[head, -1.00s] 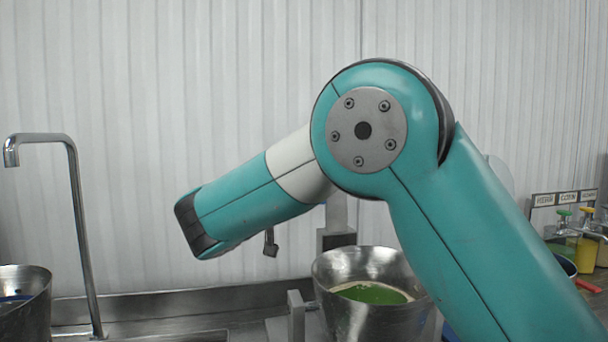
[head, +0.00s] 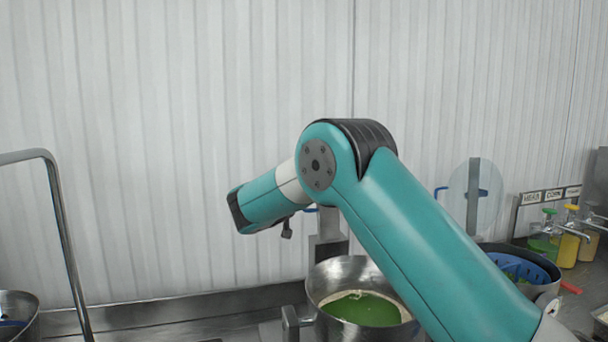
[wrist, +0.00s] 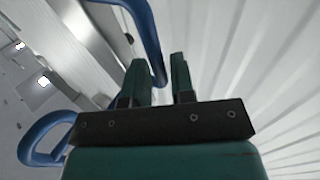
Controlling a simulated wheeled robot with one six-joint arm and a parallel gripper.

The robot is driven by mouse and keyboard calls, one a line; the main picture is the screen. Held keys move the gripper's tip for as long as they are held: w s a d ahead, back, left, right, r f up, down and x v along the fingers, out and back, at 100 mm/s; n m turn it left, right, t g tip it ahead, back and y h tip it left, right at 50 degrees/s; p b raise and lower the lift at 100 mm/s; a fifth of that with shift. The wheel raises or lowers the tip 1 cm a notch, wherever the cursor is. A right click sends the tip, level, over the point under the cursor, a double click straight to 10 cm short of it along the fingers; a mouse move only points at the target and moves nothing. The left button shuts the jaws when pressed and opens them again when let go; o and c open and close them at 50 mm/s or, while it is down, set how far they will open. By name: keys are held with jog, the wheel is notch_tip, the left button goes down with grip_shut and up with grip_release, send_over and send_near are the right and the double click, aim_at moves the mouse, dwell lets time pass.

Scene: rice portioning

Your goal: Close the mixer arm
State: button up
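The mixer's metal bowl (head: 322,282) holds green contents and stands at lower middle in the head view. A grey upright column (head: 326,250) rises behind it. My own teal arm covers much of that area, so the mixer arm's pose cannot be told there. In the wrist view, a blue bar handle (wrist: 148,30) on a pale metal body (wrist: 85,55) runs down to the gap between my fingers. My gripper (wrist: 158,62) has its two teal fingers apart, with the bar at or just beyond the gap. Contact cannot be told. The head view does not clearly show the fingers.
At right are a pot with a blue insert (head: 525,268), a clear round disc (head: 475,195) and yellow and green dispensers (head: 568,245). A blue loop handle (wrist: 40,150) shows lower left in the wrist view.

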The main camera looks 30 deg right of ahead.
jog(key=shift+p+x, duration=0.4)
jog(key=shift+x, duration=0.95)
grip_shut()
jog(key=shift+f+b, duration=0.1)
jog(key=shift+b, duration=0.2)
